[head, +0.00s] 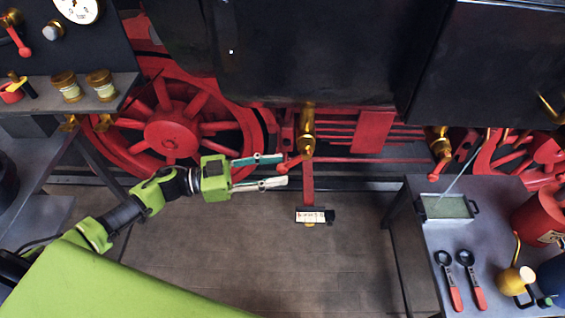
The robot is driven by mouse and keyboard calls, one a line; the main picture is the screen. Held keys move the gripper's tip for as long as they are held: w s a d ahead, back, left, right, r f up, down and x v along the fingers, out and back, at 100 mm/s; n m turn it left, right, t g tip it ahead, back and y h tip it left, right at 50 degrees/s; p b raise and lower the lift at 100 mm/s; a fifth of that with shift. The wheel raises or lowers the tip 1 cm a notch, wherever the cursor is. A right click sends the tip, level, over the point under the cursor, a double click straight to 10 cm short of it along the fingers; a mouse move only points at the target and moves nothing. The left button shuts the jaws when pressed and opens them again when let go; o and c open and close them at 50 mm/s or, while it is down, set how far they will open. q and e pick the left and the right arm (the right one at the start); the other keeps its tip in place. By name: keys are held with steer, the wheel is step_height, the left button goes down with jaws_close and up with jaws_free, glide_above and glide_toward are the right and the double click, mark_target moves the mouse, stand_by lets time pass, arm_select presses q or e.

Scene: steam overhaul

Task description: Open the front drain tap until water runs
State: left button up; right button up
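A brass drain tap (307,130) with a red lever (290,163) hangs under the black cylinder block, near the middle of the head view. A second brass tap (438,143), also with a red handle, hangs further right. I cannot tell from the picture which one is the front tap. No running water shows at either. My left gripper (285,170) points right, its two fingers apart, one above the other. Its tips are close to the first tap's lever end; I cannot tell whether they touch. My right gripper is out of view.
A small labelled plate (315,215) hangs below the first tap. A grey table (410,240) at right bears a tray (447,207), two red-handled tools and cans. A shelf (60,95) with jars and a red wheel (172,135) are at left. The floor between is clear.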

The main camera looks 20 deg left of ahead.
arm_select(q)
steer(key=shift+w+d+r, duration=0.1)
steer(key=shift+w+d, duration=0.25)
steer(key=shift+d, duration=0.2)
steer(key=shift+w+d, duration=0.15)
steer(key=shift+d, duration=0.15)
steer(key=shift+w+d, duration=0.1)
steer(key=shift+d, duration=0.05)
jaws_close()
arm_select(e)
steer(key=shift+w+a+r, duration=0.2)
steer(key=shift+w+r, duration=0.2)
arm_select(q)
steer(key=shift+f, duration=0.2)
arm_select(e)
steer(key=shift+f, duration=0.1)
